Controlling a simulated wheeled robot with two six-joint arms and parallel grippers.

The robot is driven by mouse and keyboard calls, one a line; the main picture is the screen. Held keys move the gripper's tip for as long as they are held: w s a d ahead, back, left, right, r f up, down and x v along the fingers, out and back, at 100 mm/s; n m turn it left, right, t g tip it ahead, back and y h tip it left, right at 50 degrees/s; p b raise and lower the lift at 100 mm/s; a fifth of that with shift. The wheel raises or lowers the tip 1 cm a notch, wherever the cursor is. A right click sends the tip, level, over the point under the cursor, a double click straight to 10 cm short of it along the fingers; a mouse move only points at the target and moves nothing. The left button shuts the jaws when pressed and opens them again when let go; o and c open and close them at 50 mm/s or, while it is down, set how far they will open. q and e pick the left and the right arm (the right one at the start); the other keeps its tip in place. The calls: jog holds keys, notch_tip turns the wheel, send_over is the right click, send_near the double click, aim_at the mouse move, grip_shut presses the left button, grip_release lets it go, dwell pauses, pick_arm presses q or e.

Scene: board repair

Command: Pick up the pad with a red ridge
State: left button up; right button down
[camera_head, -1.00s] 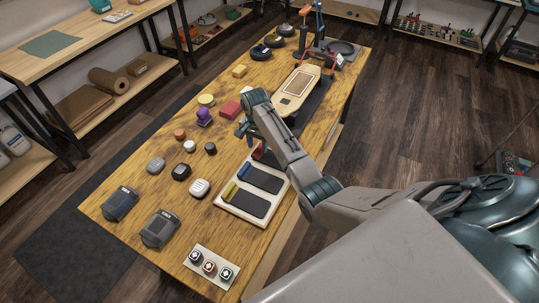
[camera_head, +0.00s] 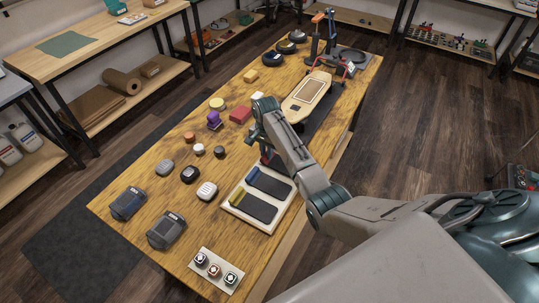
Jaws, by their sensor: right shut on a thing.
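My right gripper (camera_head: 257,134) is beyond the forearm, low over the far end of a pale tray (camera_head: 246,217). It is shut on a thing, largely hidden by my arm. A bit of dark red (camera_head: 265,159) shows just below it, which fits the pad with a red ridge. I cannot tell if that pad is clear of the tray. In the tray lie a dark pad with a blue ridge (camera_head: 270,184) and, nearer, a dark pad with a yellow ridge (camera_head: 253,207). My left gripper is out of view.
A skateboard deck (camera_head: 306,95) lies beyond my arm. A red block (camera_head: 240,115), a purple piece (camera_head: 214,121) and several small round pieces stand left of it. Two dark grey cases (camera_head: 127,203) and a small button plate (camera_head: 215,270) are near the front.

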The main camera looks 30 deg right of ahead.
jog(key=shift+r, duration=0.4)
notch_tip(320, 180, up, 2)
jog(key=shift+r+b, duration=0.2)
jog(key=shift+b, duration=0.4)
jog(key=s+d+b, duration=0.1)
jog(key=s+d, duration=0.1)
jog(key=s, duration=0.2)
jog(key=s+d+b, duration=0.1)
jog(key=s+d, duration=0.2)
jog(key=s, duration=0.2)
jog(key=s+d, duration=0.3)
jog(key=s, duration=0.2)
jog(key=shift+d+f+b, duration=0.1)
jog(key=shift+d+b, duration=0.15)
jog(key=shift+b, duration=0.15)
jog(key=shift+s+d, duration=0.3)
jog(key=shift+s, duration=0.3)
jog(key=shift+s+r+p, duration=0.15)
jog(key=shift+r+p, duration=0.3)
notch_tip(320, 180, up, 3)
jog(key=p, duration=0.5)
jog(key=shift+r, duration=0.1)
